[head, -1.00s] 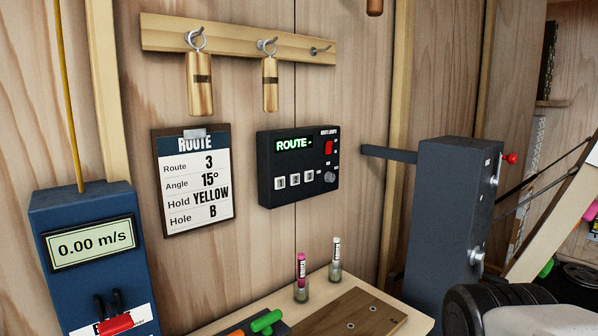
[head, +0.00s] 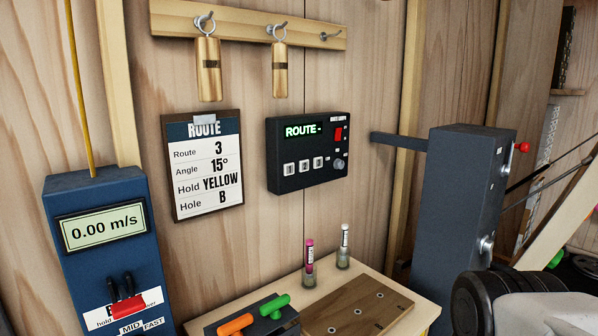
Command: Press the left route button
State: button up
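A black route panel (head: 307,152) is fixed to the wooden wall near the middle of the head view. Its green display (head: 303,130) reads "ROUTE -". Below the display is a row of three pale route buttons; the left one (head: 290,169) is marked 1, beside the middle button (head: 304,166) and the right button (head: 318,163). A red switch (head: 338,134) and a round knob (head: 339,164) are on the panel's right side. Nothing covers the buttons.
A route card (head: 203,166) reads Route 3, 15°, YELLOW, B. A blue speed box (head: 100,255) stands at left, a dark grey box (head: 462,200) with an arm at right. A small table (head: 415,318) below holds markers and a wooden board.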

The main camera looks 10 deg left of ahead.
grip_shut()
dwell(0.4)
dwell(0.9)
jog(key=w+a+r+t+y, duration=0.1)
jog(key=w+a+r+t, duration=0.2)
jog(key=w, duration=0.6)
jog(key=w+a+r+t, duration=0.2)
jog(key=w+t, duration=0.1)
jog(key=w, duration=0.6)
jog(key=w+a+r+t+y, duration=0.1)
jog(key=w+a+r+t, duration=0.2)
jog(key=w, duration=0.6)
jog(key=w+a+r+t, duration=0.3)
jog(key=w+a+t, duration=0.3)
jog(key=w, duration=0.3)
jog(key=w+a+r+m+t+y, duration=0.1)
jog(key=w+a+r+t, duration=0.3)
jog(key=w+a+t, duration=0.2)
jog(key=shift+w+a, duration=0.8)
jog(key=shift+w, duration=0.55)
